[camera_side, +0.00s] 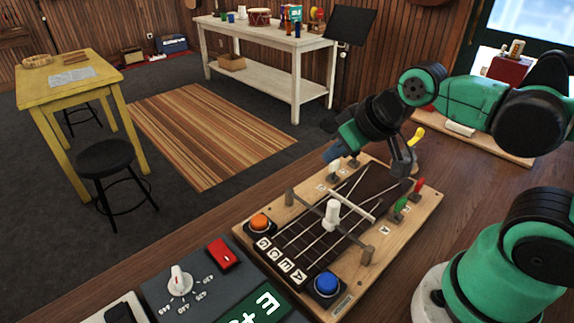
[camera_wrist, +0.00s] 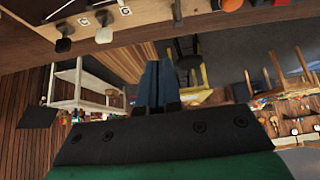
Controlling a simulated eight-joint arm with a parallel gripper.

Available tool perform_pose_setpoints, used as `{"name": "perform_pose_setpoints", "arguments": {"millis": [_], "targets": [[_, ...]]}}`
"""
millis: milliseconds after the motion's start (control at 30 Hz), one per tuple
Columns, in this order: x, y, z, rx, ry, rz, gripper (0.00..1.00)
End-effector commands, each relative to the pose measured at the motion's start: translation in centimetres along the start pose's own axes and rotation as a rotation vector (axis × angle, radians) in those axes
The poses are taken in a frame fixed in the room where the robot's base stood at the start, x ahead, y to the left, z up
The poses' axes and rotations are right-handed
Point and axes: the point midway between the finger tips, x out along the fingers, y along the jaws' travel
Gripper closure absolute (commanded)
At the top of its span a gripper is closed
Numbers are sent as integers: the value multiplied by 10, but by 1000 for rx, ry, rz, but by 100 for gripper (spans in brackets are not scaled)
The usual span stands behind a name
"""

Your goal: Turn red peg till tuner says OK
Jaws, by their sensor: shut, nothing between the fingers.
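The red peg (camera_side: 419,186) stands at the right end of the wooden string board (camera_side: 375,268), close behind a green peg (camera_side: 400,207). My gripper (camera_side: 331,154) is above the board's far edge, well to the left of the red peg and apart from it. In the wrist view its blue fingers (camera_wrist: 155,85) are together and empty. The tuner (camera_side: 205,293) is a dark box at the bottom with a green screen (camera_side: 258,308). The screen is cut off by the frame edge; a character like 3 and a plus show, but I cannot read it fully.
A white post (camera_side: 331,215) rises mid-board among the strings. Orange (camera_side: 260,223) and blue (camera_side: 327,284) buttons sit at the near end. Bare bench lies right of the board.

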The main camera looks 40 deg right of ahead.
Motion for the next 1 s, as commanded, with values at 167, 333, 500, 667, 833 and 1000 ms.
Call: {"name": "perform_pose_setpoints", "arguments": {"millis": [167, 333, 500, 667, 833, 1000], "targets": [[0, 0, 0, 0, 0, 0, 100], [0, 3, 0, -1, -8, 7, 74], [2, 47, 12, -21, -146, 85, 34], [-6, 109, 43, -40, -386, 111, 34], [-20, 148, 78, -40, -562, 40, 34], [-27, 160, 93, -41, -619, -12, 34]]}}
